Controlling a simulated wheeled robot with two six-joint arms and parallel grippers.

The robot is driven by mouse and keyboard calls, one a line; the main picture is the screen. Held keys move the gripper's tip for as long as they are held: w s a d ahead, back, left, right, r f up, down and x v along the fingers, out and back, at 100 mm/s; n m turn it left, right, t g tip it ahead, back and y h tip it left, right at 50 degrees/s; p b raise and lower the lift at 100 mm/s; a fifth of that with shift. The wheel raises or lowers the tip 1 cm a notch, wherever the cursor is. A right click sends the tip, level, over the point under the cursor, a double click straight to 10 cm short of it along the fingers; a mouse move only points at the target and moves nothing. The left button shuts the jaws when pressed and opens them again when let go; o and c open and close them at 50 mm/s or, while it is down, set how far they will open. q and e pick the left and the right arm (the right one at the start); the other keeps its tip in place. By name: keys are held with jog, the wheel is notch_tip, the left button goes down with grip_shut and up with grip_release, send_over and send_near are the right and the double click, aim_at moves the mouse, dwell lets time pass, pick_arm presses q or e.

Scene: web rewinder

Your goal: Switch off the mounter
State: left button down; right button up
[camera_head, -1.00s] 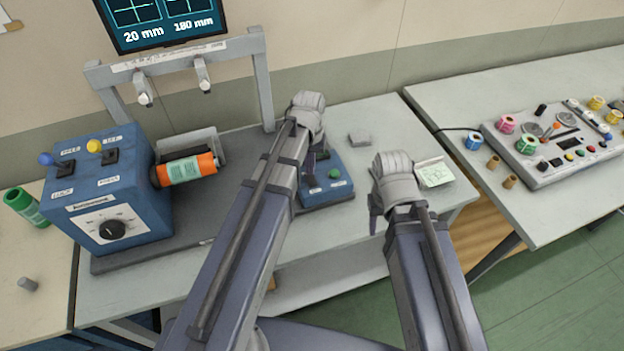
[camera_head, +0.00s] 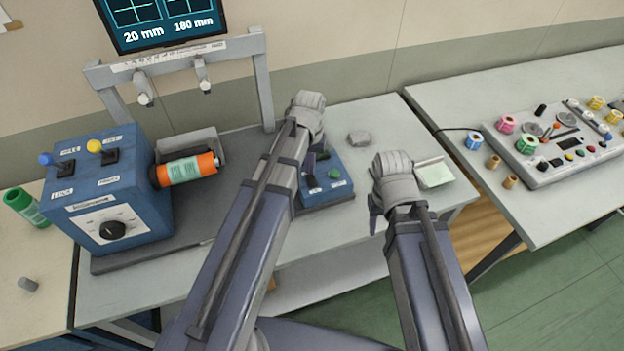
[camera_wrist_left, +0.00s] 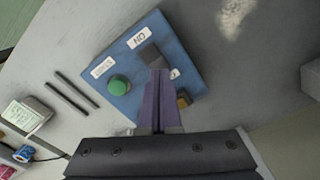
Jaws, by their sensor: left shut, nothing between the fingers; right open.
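A small blue switch box (camera_head: 341,188) lies on the bench, partly behind my left arm. In the left wrist view the box (camera_wrist_left: 110,63) shows a green button (camera_wrist_left: 119,86), a dark switch (camera_wrist_left: 150,57) beside an ON label (camera_wrist_left: 138,42), and a small amber part (camera_wrist_left: 184,98). My left gripper (camera_head: 311,163) is shut and empty over the box. In the wrist view its fingertips (camera_wrist_left: 158,73) overlap the lower end of the dark switch; I cannot tell if they touch. A second label is partly hidden by them. My right gripper (camera_head: 374,205) is open and empty, right of the box.
A blue control box (camera_head: 125,205) with levers and a dial stands at left, beside an orange-ended roll (camera_head: 184,169) under a grey frame (camera_head: 263,82). A side table (camera_head: 460,95) holds another panel.

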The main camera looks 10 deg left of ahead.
pick_arm(q)
jog(key=shift+f+b, duration=0.9)
dwell(0.4)
jog(key=shift+r, duration=0.15)
notch_tip(320, 180, up, 7)
jog(key=p, duration=0.7)
jog(key=s+d+m+y, duration=0.1)
jog(key=s+d+m, duration=0.3)
jog(key=s+d, duration=0.6)
jog(key=s, duration=0.4)
jog(key=shift+s+d+m, duration=0.15)
jog(key=shift+d+m, duration=0.1)
jog(key=shift+m, duration=0.05)
